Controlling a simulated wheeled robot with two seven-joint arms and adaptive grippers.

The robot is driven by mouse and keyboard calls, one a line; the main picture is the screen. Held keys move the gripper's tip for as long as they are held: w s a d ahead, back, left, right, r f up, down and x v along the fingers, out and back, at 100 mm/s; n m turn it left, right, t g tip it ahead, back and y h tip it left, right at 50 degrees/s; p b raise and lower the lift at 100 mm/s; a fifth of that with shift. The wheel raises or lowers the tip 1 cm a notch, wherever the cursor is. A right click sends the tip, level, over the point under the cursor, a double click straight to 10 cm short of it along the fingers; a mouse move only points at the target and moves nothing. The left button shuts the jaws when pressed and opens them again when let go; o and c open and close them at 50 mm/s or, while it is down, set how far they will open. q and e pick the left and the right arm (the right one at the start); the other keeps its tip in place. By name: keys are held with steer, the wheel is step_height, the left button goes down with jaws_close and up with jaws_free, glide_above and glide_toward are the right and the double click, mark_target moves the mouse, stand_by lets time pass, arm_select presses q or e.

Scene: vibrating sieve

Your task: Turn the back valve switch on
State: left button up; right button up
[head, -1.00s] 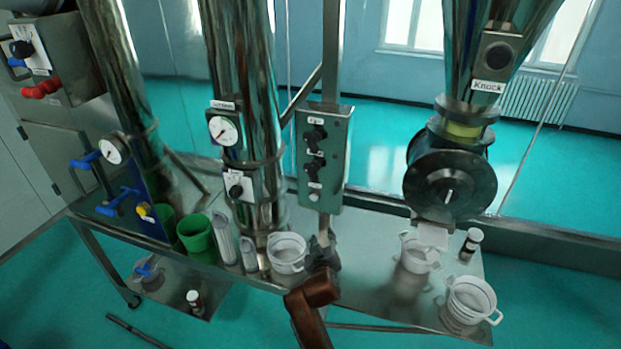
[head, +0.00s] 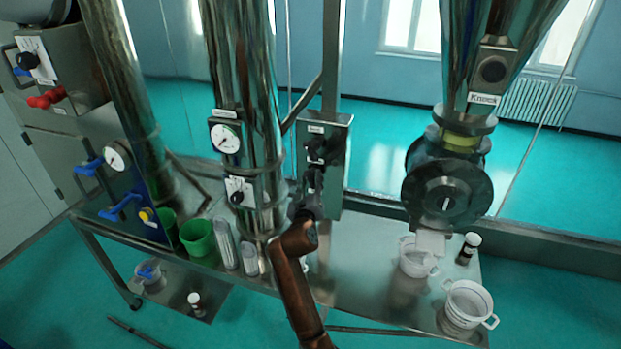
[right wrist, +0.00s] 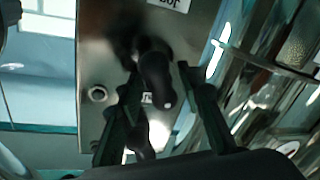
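A grey control box (head: 337,166) with black rotary switches stands on the upright post in the middle of the head view. The upper switch (head: 315,149) shows there; the lower part of the box front is partly hidden by my right gripper (head: 311,180). I cannot tell which switch is the back valve's, as the labels are too small to read. In the right wrist view a black knob (right wrist: 157,72) stands between the two spread fingers of my right gripper (right wrist: 162,82), with space beside it at the right finger. My left gripper is out of view.
A steel column with a gauge (head: 225,138) and another black switch (head: 237,197) is left of the box. A green cup (head: 197,238) and clear tubes stand on the steel table. White pots (head: 468,304) and a small bottle (head: 468,248) are at right.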

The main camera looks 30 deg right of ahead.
steer(key=shift+w+d, duration=0.1)
steer(key=shift+w, duration=0.05)
steer(key=shift+c, duration=0.3)
jaws_close()
